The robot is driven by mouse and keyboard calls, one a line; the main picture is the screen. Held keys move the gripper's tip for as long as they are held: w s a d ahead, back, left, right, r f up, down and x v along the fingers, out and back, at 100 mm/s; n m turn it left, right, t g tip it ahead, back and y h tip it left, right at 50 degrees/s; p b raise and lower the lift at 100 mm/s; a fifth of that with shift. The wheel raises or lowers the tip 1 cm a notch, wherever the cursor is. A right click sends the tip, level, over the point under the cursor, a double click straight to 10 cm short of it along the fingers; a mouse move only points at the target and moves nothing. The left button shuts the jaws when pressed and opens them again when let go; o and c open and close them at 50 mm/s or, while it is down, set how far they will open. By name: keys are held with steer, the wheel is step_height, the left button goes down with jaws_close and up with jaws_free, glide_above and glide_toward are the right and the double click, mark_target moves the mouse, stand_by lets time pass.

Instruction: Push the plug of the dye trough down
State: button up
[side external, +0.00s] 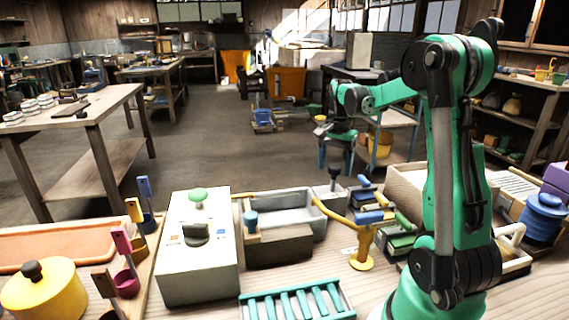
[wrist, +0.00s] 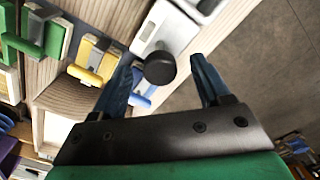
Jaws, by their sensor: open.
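A grey open trough (side external: 285,205) stands on the bench behind a dark block, in the middle of the side view. A small blue knob (side external: 250,218) stands upright at its left front; I cannot tell whether it is the plug. My gripper (side external: 335,170) points down behind the trough's right end, its blue fingers apart. In the wrist view, my gripper (wrist: 180,80) is open, and a dark round knob (wrist: 160,68) shows between the fingers, nearer the left one. The knob tops a pale device (wrist: 165,32). I cannot tell whether the fingers touch it.
A white box (side external: 197,265) with a green knob stands left of the trough. A yellow forked stand (side external: 361,245) is in front at right, and a teal rack (side external: 295,302) lies at the front edge. Blocks with coloured handles (side external: 370,213) crowd the right.

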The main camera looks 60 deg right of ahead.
steer(key=shift+f, duration=0.1)
steer(key=shift+c, duration=0.2)
jaws_close()
stand_by(1.2)
